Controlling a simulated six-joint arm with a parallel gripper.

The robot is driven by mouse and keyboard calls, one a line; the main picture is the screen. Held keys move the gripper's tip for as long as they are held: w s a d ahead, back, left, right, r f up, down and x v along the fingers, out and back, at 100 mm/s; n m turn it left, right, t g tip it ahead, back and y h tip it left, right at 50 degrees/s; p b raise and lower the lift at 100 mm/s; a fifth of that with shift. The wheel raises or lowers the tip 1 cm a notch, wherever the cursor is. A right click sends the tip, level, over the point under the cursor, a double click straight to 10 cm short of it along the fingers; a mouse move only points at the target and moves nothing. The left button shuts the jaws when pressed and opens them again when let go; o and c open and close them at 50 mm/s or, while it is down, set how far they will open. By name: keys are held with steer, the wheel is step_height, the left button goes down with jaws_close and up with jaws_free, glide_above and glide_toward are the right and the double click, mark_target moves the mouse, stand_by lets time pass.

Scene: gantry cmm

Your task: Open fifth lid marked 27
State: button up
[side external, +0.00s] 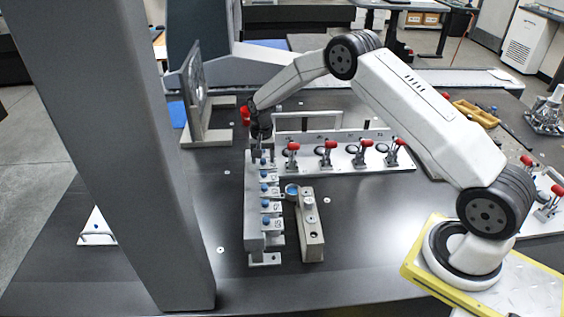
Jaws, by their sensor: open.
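A narrow grey block (252,190) stands on the dark table left of centre. It carries a row of small lids with blue knobs (265,187), running from the near end to the far end. Small marks show beside the lids, but they are too small to read, so I cannot tell which is marked 27. My gripper (262,142) is open, pointing down at the far end of the row, just above the farthest knob (263,161). Its fingers are small and dark, and I cannot tell whether they touch a lid. The gripper partly hides that end.
A white plate (345,163) with red-handled clamps (331,145) stands just right of the gripper. A grey bar with a blue ring (311,228) stands close right of the block. A large grey column (120,150) rises at left.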

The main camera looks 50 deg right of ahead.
jaws_close()
stand_by(1.4)
